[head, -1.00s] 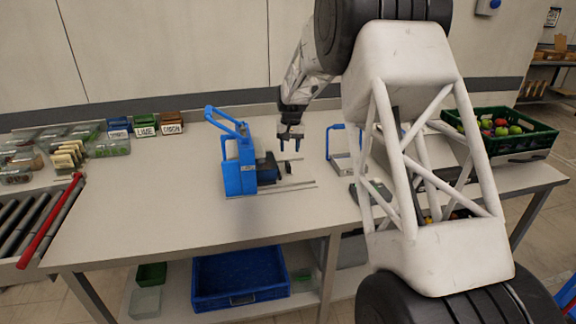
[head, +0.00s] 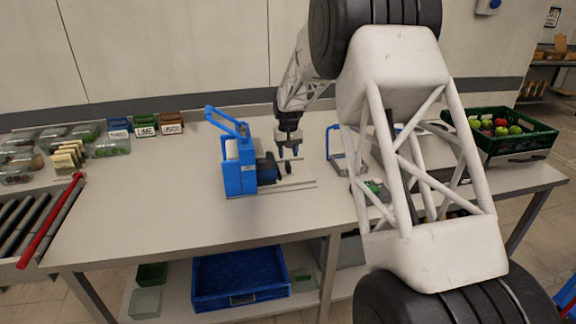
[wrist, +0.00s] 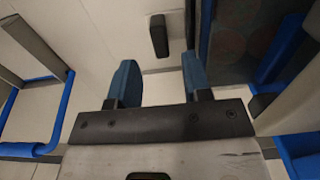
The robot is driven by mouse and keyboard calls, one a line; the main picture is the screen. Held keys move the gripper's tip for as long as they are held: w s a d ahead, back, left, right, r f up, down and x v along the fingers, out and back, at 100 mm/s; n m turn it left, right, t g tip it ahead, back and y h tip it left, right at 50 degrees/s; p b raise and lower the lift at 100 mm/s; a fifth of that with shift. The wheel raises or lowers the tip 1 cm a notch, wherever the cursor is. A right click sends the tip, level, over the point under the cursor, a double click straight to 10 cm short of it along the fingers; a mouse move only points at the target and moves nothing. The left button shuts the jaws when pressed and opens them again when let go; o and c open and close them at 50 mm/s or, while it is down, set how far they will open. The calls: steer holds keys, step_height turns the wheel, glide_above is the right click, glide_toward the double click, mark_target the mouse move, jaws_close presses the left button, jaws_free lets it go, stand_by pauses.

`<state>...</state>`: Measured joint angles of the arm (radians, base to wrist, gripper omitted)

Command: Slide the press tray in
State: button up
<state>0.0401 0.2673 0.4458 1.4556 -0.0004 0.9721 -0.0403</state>
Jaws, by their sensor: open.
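The blue press (head: 238,168) stands upright on the table, its lever raised at a tilt. Its dark press tray (head: 266,170) sits partly out on the right side, above thin metal rails (head: 290,187). A small black handle (head: 288,168) sticks out from the tray. My gripper (head: 288,154) is open and empty, pointing down just above the handle. In the wrist view, the handle (wrist: 158,36) shows ahead of the gap between the blue fingertips (wrist: 159,82), apart from both. The dark tray (wrist: 240,35) is to the right there. How far the tray is inside is unclear.
A blue-handled grey device (head: 346,150) stands right of the press, partly behind my arm. A green crate of fruit (head: 515,140) is at the far right. Labelled bins (head: 145,128) and clear containers stand at the left. The table's front left is clear.

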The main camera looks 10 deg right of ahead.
mark_target(288, 163)
steer(key=shift+f, duration=2.8)
steer(key=shift+c, duration=0.4)
jaws_close()
